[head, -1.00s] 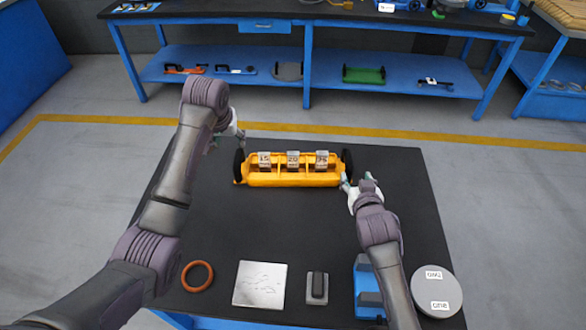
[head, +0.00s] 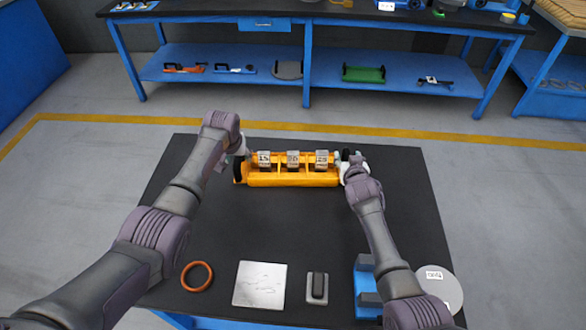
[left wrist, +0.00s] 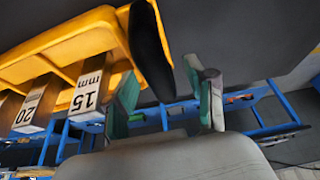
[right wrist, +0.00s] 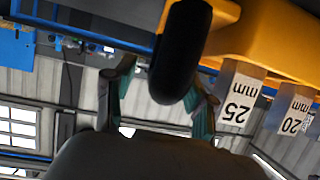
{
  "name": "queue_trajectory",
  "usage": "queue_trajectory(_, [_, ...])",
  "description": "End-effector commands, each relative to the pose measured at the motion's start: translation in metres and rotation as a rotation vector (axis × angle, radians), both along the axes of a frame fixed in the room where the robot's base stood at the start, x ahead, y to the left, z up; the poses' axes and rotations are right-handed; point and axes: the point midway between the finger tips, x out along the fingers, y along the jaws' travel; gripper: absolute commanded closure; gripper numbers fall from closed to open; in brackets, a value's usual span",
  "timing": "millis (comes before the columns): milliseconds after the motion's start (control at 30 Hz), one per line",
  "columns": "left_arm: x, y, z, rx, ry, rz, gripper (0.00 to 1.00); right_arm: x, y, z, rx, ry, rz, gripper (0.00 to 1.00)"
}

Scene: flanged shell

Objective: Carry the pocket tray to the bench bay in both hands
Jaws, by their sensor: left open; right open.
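The yellow pocket tray (head: 292,180) sits on the dark table, with metal blocks marked 15, 20 and 25 mm in its pockets. It has a black handle at each end. My left gripper (left wrist: 165,100) is open at the tray's left end; the left black handle (left wrist: 150,48) reaches down close to its fingers. My right gripper (right wrist: 160,90) is open, with the right black handle (right wrist: 180,55) between its fingers.
Beyond a floor gap stands a blue-framed bench (head: 330,68) with a lower shelf.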

Motion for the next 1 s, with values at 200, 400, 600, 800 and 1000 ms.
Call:
queue_trajectory(200, [0.0006,-0.0003,-0.0005,0.000,-0.001,-0.001,0.45,0.0011,0.0002,-0.0002,0.000,0.000,0.000,0.45])
queue_trajectory(400, [0.0005,-0.0003,-0.0006,0.000,-0.001,-0.001,0.61,0.0010,0.0001,-0.0003,0.000,0.000,0.000,0.61])
queue_trajectory(600, [0.0005,-0.0002,-0.0006,0.000,-0.001,0.000,0.95,0.0008,0.0000,-0.0003,0.000,0.000,0.000,0.95])
queue_trajectory(800, [0.0004,-0.0001,-0.0007,0.000,0.000,0.000,1.00,0.0007,0.0000,-0.0004,0.000,0.000,0.000,1.00])
queue_trajectory(1000, [0.0004,-0.0001,-0.0007,0.000,0.000,0.000,1.00,0.0007,0.0000,-0.0004,0.000,0.000,0.000,1.00])
